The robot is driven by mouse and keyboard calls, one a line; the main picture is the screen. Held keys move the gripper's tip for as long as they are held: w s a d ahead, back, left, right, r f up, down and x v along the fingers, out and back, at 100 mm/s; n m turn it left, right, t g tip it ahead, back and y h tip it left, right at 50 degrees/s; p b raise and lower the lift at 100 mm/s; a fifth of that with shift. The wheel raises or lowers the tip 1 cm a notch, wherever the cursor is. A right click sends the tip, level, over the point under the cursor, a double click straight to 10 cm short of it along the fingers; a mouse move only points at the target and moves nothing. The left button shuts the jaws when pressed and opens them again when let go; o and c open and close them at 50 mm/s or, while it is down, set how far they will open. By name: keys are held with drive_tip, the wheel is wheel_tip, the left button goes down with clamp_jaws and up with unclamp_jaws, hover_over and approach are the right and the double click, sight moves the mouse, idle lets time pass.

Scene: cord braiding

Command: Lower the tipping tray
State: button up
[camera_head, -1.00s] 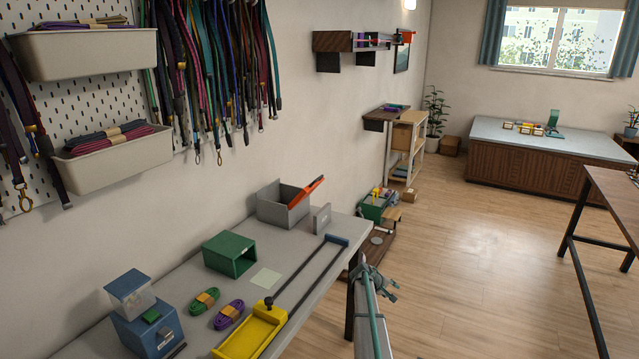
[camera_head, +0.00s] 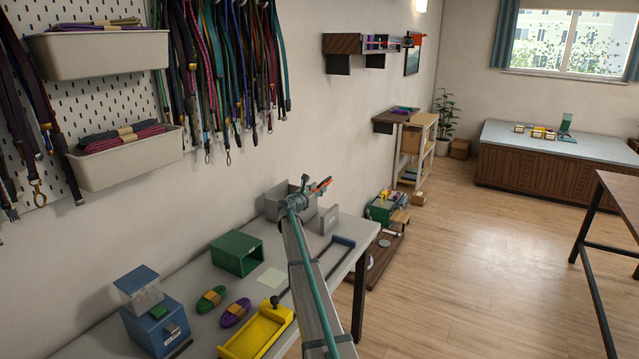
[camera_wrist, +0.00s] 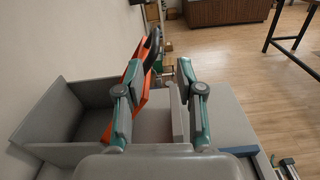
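An orange piece (camera_head: 321,185) with a black handle (camera_wrist: 153,48), seemingly the tipping tray, stands tilted up at a grey open box (camera_head: 273,205) at the table's far end. In the wrist view, the orange piece (camera_wrist: 147,88) slants between and beyond my fingers, over the grey box (camera_wrist: 40,115). My gripper (camera_wrist: 160,72) is open, its two fingers apart. I cannot tell whether either finger touches the orange piece. In the head view my gripper (camera_head: 298,200) covers part of the box.
A grey upright plate (camera_head: 328,219) stands right of the box. A green open box (camera_head: 237,255), cord bundles (camera_head: 210,299), a yellow tray (camera_head: 257,332) and a blue box (camera_head: 152,325) lie nearer. Cords (camera_head: 225,75) hang on the wall. The floor at right is open.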

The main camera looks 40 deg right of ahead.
sight(322, 183)
drive_tip(key=x, duration=0.2)
drive_tip(key=p+x, duration=0.1)
drive_tip(key=x, duration=0.2)
drive_tip(key=p+x, duration=0.1)
drive_tip(key=x, duration=0.1)
drive_tip(key=shift+w+r, duration=0.35)
drive_tip(key=shift+w, duration=0.05)
clamp_jaws()
idle(0.3)
